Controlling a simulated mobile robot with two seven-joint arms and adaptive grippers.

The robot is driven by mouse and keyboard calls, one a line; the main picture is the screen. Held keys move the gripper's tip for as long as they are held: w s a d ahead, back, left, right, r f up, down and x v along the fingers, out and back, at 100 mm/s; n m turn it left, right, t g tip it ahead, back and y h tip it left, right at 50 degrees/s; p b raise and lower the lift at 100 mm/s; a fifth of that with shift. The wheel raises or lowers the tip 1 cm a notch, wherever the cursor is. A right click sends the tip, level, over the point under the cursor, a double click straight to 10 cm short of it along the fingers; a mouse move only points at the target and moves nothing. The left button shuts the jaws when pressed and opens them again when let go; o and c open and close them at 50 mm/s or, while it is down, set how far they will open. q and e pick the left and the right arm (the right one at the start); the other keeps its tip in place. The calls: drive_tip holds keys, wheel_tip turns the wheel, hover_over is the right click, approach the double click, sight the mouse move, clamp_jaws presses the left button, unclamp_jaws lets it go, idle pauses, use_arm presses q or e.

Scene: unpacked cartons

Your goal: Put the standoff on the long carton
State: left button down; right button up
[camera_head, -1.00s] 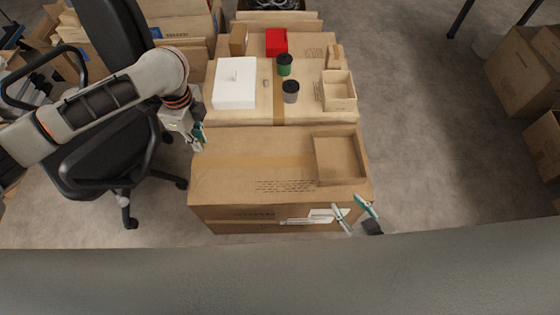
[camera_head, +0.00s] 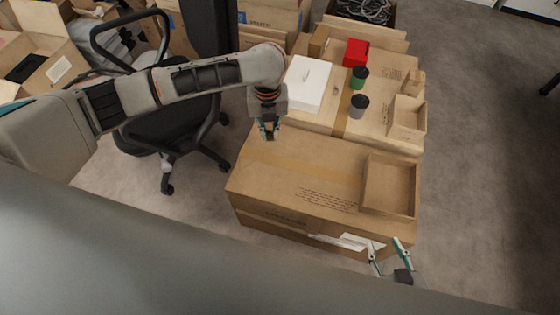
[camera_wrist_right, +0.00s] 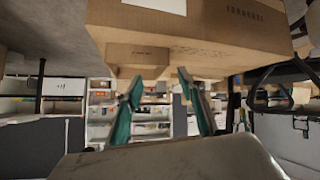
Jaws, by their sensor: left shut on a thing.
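My left gripper (camera_head: 269,134) is shut at the back left corner of the large front carton (camera_head: 290,170), low over its top. A small dark thing shows between its fingertips, which I take to be the standoff; its shape is too small to make out. I cannot tell whether it touches the carton. The front carton is long and brown, with a tape strip and printed lines on top. My right gripper (camera_head: 388,258) is open and empty in front of that carton's front right side. Its spread fingers also show in the right wrist view (camera_wrist_right: 162,100).
A shallow open box (camera_head: 390,160) sits on the front carton's right end. The carton behind bears a white box (camera_head: 307,84), a red box (camera_head: 355,52), a green cup (camera_head: 360,77), a grey cup (camera_head: 359,106) and an open box (camera_head: 407,120). An office chair (camera_head: 170,130) stands left.

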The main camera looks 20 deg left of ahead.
use_arm(q)
drive_tip(key=f, duration=0.3)
drive_tip(key=f+b, duration=0.1)
drive_tip(key=f, duration=0.1)
drive_tip(key=shift+s+f, duration=0.2)
drive_tip(key=shift+f, duration=0.2)
drive_tip(key=b, duration=0.3)
hover_over(271, 167)
wheel_tip(271, 167, down, 6)
drive_tip(key=shift+f, duration=0.1)
drive_tip(key=f, duration=0.2)
drive_tip(key=f+b, duration=0.1)
drive_tip(key=f, duration=0.1)
drive_tip(key=shift+s+d, duration=0.1)
drive_tip(key=shift+s, duration=0.1)
drive_tip(key=shift+f+b, duration=0.4)
drive_tip(key=shift+f, duration=0.3)
drive_tip(key=shift+w, duration=0.25)
drive_tip(key=c, duration=2.5)
unclamp_jaws()
drive_tip(key=shift+f, duration=0.15)
drive_tip(key=o, duration=0.5)
drive_tip(key=shift+c, duration=0.2)
use_arm(e)
drive_tip(key=shift+w+a+f+y, duration=0.3)
drive_tip(key=shift+w+a+f, duration=0.05)
drive_tip(key=shift+w+a, duration=0.4)
